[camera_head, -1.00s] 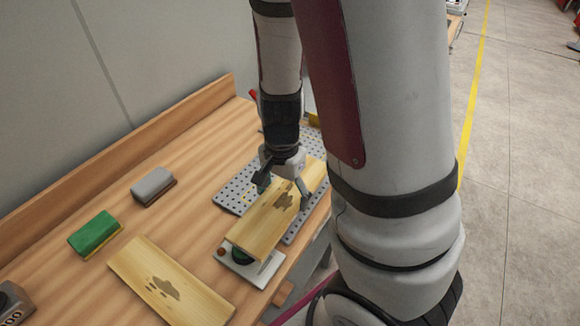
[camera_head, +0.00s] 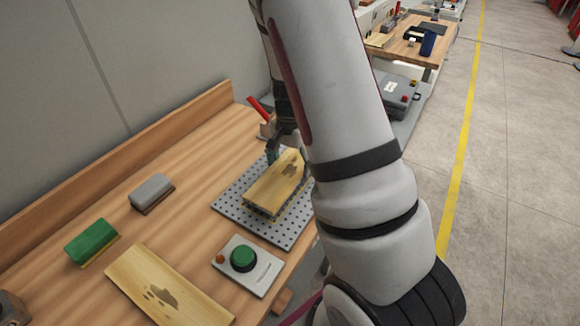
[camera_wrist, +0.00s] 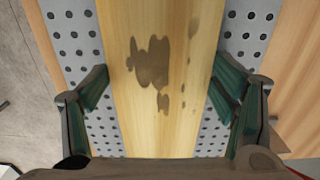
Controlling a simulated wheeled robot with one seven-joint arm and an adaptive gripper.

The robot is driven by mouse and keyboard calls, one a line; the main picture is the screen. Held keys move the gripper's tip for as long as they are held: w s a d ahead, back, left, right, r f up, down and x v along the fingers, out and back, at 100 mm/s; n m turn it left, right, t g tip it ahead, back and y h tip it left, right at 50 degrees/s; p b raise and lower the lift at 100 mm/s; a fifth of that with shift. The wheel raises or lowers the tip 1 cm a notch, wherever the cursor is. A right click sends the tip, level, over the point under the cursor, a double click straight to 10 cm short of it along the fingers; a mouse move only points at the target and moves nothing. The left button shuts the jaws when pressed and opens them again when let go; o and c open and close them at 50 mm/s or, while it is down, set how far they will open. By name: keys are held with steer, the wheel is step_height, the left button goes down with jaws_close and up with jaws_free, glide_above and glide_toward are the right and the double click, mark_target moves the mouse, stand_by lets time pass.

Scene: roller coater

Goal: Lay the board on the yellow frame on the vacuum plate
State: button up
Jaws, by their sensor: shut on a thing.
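My gripper (camera_wrist: 160,88) is shut on a light wooden board (camera_wrist: 178,40) with dark stains, its green-padded fingers at the board's two long edges. In the head view the held board (camera_head: 272,187) lies over the grey perforated vacuum plate (camera_head: 231,207), roughly lengthwise with it. My arm hides the plate's right side in the head view.
A second stained board (camera_head: 140,268) lies on the wooden bench at front left. A green block (camera_head: 91,240) and a grey block (camera_head: 151,190) lie to the left. A red handle (camera_head: 259,108) stands behind.

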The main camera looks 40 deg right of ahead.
mark_target(289, 167)
steer(key=shift+f, duration=0.7)
steer(key=shift+f, duration=0.15)
steer(key=o, duration=1.3)
steer(key=shift+o, duration=0.2)
step_height(289, 167, up, 12)
steer(key=s+a+r+n+t+y, duration=0.1)
steer(key=s+a+r+n, duration=0.3)
steer(key=a+r, duration=0.25)
steer(key=s+a+r+n+t, duration=0.2)
steer(key=s+a+r+n, duration=0.1)
steer(key=a+r, duration=0.3)
steer(key=s+a+r+n+t, duration=0.1)
steer(key=s+a+r+n, duration=0.1)
steer(key=s, duration=0.4)
steer(key=s+a+r+n+t+h, duration=0.1)
steer(key=s+a+r+n, duration=0.2)
steer(key=s+r+n, duration=0.1)
steer(key=shift+s+a+n, duration=0.2)
steer(key=shift+s+n, duration=0.3)
steer(key=shift+s, duration=0.35)
